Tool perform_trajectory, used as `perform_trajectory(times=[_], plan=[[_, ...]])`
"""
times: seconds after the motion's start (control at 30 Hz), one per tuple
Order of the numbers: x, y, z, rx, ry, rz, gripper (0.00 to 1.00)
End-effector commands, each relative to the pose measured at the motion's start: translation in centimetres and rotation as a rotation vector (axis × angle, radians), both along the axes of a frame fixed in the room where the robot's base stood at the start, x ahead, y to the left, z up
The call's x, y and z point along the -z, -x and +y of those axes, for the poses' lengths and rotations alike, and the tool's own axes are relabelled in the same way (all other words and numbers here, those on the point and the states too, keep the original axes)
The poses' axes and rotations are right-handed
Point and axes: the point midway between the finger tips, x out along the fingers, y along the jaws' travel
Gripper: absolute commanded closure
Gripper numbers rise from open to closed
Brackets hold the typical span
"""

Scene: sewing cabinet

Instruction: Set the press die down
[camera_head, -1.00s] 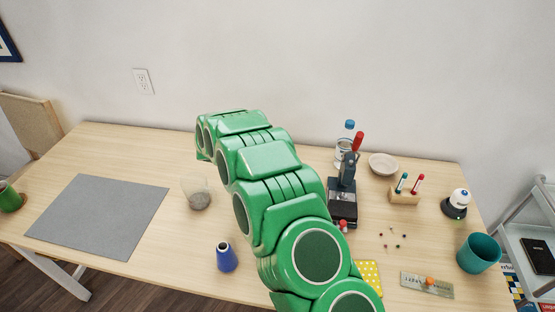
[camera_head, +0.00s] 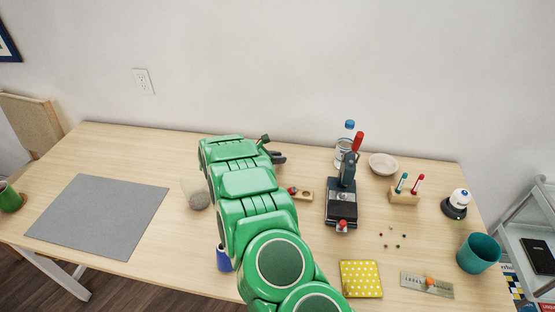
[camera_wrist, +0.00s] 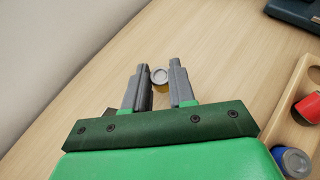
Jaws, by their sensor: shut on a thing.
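My gripper (camera_head: 277,157) is over the back part of the table, behind and left of the wooden die block (camera_head: 306,195). In the wrist view my gripper (camera_wrist: 159,82) is shut on a small press die (camera_wrist: 160,76), with a round silver-grey top and a yellowish side, between the fingertips. Whether the die touches the table cannot be told. The head view does not show the die clearly. In the wrist view the wooden block (camera_wrist: 279,122) stands at the right, holding a red die (camera_wrist: 308,108) and a blue die (camera_wrist: 294,161).
The dark hand press (camera_head: 342,203) stands right of the block. A bottle (camera_head: 343,146) and a pale bowl (camera_head: 383,164) are behind it. A glass jar (camera_head: 197,193) and a blue spool (camera_head: 223,259) are left of my arm. Bare tabletop surrounds the die in the wrist view.

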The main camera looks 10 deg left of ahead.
Motion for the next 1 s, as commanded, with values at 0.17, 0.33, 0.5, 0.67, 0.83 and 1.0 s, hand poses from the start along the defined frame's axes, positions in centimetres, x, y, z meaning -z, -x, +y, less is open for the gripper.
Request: perform_trajectory(times=[0.17, 0.33, 0.5, 0.67, 0.83, 1.0], plan=[[0.69, -0.02, 0.00, 0.000, 0.001, -0.001, 1.00], [0.71, -0.03, -0.01, -0.001, 0.000, -0.001, 1.00], [0.80, -0.05, -0.04, 0.000, 0.001, -0.001, 1.00], [0.93, -0.04, -0.01, 0.000, -0.001, -0.001, 0.65], [0.92, -0.04, 0.00, 0.000, -0.001, -0.001, 0.65], [0.83, -0.03, 0.02, 0.000, -0.001, -0.001, 0.65]])
